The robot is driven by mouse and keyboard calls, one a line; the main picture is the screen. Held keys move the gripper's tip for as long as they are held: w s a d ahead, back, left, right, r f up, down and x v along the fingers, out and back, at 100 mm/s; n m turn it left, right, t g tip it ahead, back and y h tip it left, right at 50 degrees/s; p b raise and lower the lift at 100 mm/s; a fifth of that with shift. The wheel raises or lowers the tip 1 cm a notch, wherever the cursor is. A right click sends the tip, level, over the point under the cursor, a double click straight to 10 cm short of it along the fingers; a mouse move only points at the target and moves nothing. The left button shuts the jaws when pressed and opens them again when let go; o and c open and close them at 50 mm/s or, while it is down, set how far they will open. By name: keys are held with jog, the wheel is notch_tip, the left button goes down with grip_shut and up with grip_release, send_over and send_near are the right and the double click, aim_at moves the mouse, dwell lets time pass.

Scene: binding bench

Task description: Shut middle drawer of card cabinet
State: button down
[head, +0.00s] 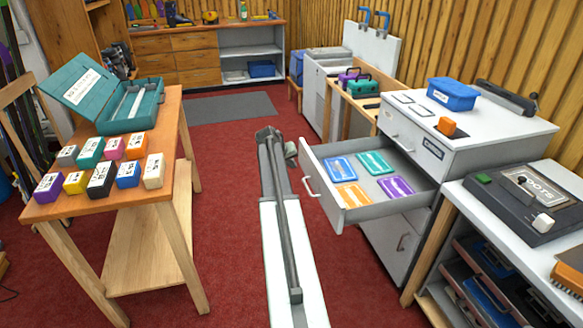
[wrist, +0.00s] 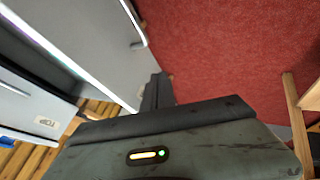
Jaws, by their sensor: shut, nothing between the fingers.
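The card cabinet (head: 470,158) is light grey and stands on the right in the head view. Its middle drawer (head: 322,182) is pulled far out to the left, with blue, green, orange and purple card packs inside. The drawer's handle (head: 310,187) is on its left-facing front. My gripper (head: 270,134) is shut and empty, to the left of the drawer front and apart from it in the picture. In the wrist view, my gripper's dark fingers (wrist: 157,92) are together beside a pale grey panel (wrist: 70,30) with a light handle-like bar along its edge.
The drawers above and below look shut. A wooden table (head: 160,196) with a teal case (head: 130,105) and several coloured boxes stands left. A side bench (head: 450,190) with a dark device is at the right front. Red carpet (head: 225,150) is clear between table and cabinet.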

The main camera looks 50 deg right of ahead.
aim_at(307, 169)
jog(key=shift+s+d+f+b, duration=0.15)
jog(key=shift+s+d+f, duration=0.25)
jog(key=shift+d, duration=0.4)
jog(key=shift+s+d+f+b, duration=0.1)
jog(key=shift+s+d+f, duration=0.25)
jog(key=shift+d, duration=0.45)
jog(key=shift+s+d+f+b, duration=0.15)
jog(key=shift+s+d+f, duration=0.2)
jog(key=shift+d, duration=0.45)
